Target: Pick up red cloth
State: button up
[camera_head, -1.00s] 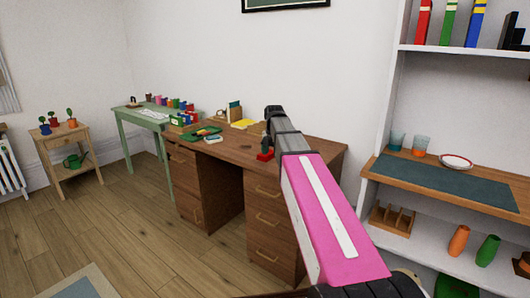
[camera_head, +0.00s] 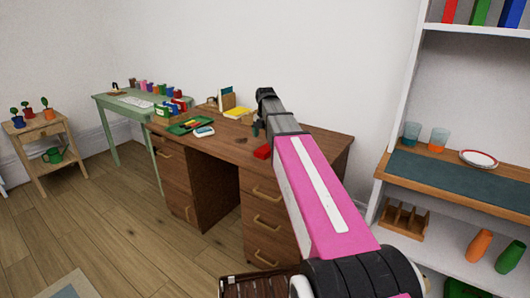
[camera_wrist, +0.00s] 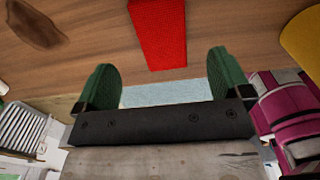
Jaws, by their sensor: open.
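The red cloth (camera_head: 262,152) lies on the brown desk (camera_head: 305,148), near its front edge and beside my pink arm. In the wrist view the red cloth (camera_wrist: 158,32) is a flat, red, textured strip on the wood, cut off by the top edge. My gripper (camera_wrist: 162,68) has its two green fingers spread apart, with nothing between them. The cloth lies beyond the fingertips, roughly centred between them. In the head view my gripper (camera_head: 255,130) is small and partly hidden, hanging over the desk just behind the cloth.
A green tray (camera_head: 181,127), a small white-rimmed item (camera_head: 204,131) and a yellow pad (camera_head: 238,113) sit further left on the desk. A green table (camera_head: 103,103) stands beyond. A white shelf unit (camera_head: 408,95) stands at the right. Floor at front left is clear.

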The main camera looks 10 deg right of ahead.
aim_at(265, 148)
jog(key=shift+s+a+f, duration=0.1)
jog(key=shift+s+f, duration=0.05)
jog(key=shift+f, duration=1.6)
jog(key=shift+s+f, duration=0.1)
jog(key=shift+f, duration=1.6)
jog(key=c, duration=1)
